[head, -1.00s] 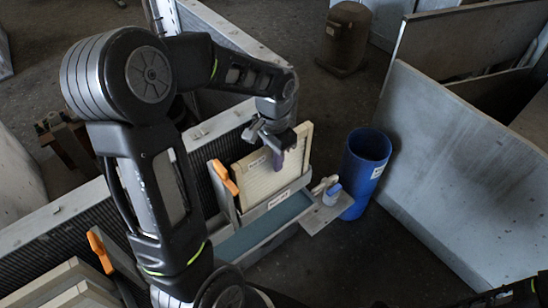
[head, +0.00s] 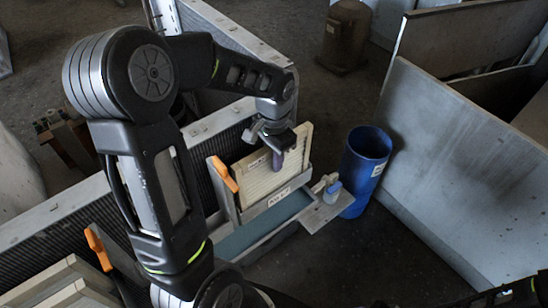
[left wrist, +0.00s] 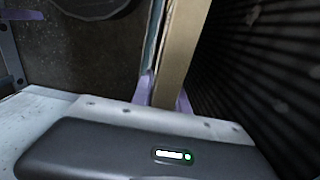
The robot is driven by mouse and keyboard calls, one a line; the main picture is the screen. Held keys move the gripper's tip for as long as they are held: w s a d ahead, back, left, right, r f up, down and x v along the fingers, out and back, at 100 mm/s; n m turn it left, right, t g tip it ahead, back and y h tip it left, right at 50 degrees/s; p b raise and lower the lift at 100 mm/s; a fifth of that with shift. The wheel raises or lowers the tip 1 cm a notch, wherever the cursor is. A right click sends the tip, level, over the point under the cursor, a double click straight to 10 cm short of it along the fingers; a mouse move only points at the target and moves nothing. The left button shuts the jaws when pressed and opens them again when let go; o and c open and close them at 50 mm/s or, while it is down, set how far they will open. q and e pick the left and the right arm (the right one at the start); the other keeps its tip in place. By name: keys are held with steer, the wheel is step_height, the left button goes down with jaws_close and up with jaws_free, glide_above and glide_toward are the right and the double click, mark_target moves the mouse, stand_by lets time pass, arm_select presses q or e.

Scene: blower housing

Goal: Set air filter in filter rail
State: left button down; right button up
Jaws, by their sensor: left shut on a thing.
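The air filter (head: 262,184) is a cream framed panel with a pleated face and a small label. It stands upright, slightly tilted, in or just behind the grey filter rail (head: 304,180) in the head view; I cannot tell how fully its lower edge is seated. My left gripper (head: 278,160) is shut on its upper part, with a purple finger on the near face. In the left wrist view, the filter's tan edge (left wrist: 182,50) runs between the purple fingers of the left gripper (left wrist: 164,100). My right gripper is not in view.
Orange levers (head: 223,174) stand at the rail's left end and further left. A dark finned panel (left wrist: 270,70) is close beside the filter. More cream panels (head: 60,284) lie lower left.

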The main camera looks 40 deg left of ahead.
arm_select(q)
steer(key=c, duration=1.2)
jaws_free()
steer(key=shift+o, duration=0.5)
steer(key=o, duration=0.4)
steer(key=shift+r+p, duration=3.4)
steer(key=shift+r, duration=0.85)
